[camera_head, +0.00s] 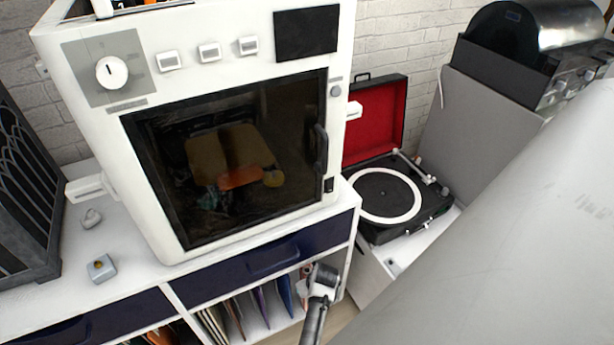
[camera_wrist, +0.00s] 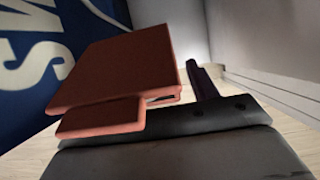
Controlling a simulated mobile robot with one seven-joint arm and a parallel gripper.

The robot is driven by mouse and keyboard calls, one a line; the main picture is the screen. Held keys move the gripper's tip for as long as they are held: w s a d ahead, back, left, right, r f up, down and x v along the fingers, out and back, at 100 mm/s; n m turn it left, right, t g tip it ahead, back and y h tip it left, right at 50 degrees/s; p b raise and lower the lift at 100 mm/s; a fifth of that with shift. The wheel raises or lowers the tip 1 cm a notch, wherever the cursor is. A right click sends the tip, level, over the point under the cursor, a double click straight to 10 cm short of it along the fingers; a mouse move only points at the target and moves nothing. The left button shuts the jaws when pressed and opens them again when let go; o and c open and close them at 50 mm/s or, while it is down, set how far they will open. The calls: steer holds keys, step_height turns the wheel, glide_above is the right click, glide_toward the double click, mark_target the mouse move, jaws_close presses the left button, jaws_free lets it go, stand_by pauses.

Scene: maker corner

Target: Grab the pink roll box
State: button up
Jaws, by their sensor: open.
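The pink roll box appears in the wrist view as a reddish-pink box (camera_wrist: 120,70) with a smaller block of the same colour at its near lower edge. It fills the left and middle of that view, close to my gripper. One dark finger stands just right of the box; the other finger is not clearly visible. In the head view my gripper (camera_head: 322,284) is low, in front of the cabinet's lower shelf. A small pinkish patch (camera_head: 305,271) shows beside it, mostly hidden. My gripper is open; I cannot tell whether it touches the box.
A white cabinet (camera_head: 120,285) with dark blue drawer fronts carries a white oven (camera_head: 90,150). Several folders (camera_head: 263,306) stand on the shelf beside my gripper. A record player (camera_head: 430,205) with a red-lined lid stands to the right. A dark blue surface with white lettering (camera_wrist: 40,70) lies behind the box.

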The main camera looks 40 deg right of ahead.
steer(key=shift+f, duration=0.15)
jaws_close()
stand_by(0.4)
